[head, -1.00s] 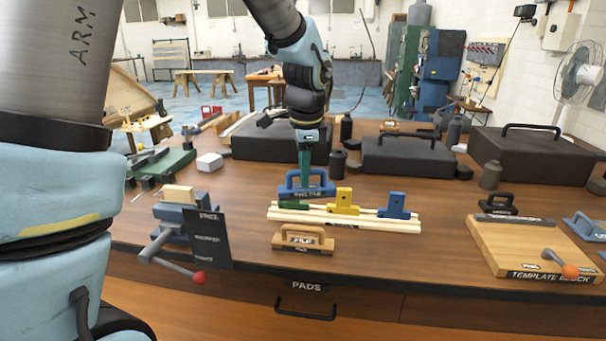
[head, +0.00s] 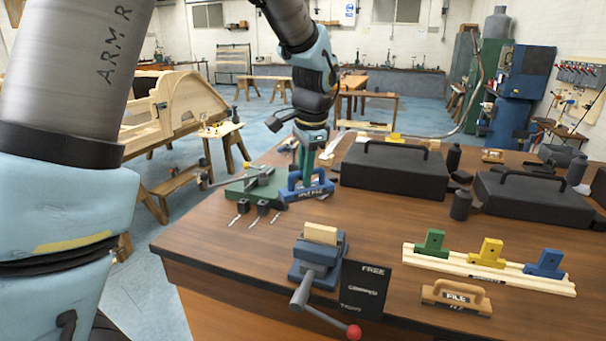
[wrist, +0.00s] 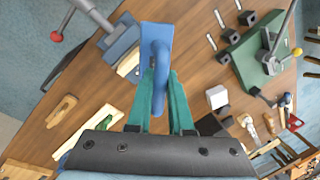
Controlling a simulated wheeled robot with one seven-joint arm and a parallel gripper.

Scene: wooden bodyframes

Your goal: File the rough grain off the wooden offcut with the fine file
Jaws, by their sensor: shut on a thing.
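My gripper (head: 308,168) is shut on the handle of a blue file (head: 318,190) and holds it behind the vise, above the far left part of the bench. In the wrist view the green fingers (wrist: 161,80) close around its looped handle, and the blue body (wrist: 150,32) reaches away from them. The pale wooden offcut (head: 321,234) sits in the jaws of the blue-grey vise (head: 318,257). In the wrist view the offcut (wrist: 128,65) is partly hidden by the file. The file and offcut look apart.
A dark sign (head: 366,289) marked FREE, GRIPPED and TIGHT stands beside the vise lever's red knob (head: 354,332). A tan-handled file (head: 456,297) lies right, before a rack (head: 415,257) with green, yellow and blue blocks. A green-based tool (head: 251,190) stands left; dark cases (head: 393,176) stand behind.

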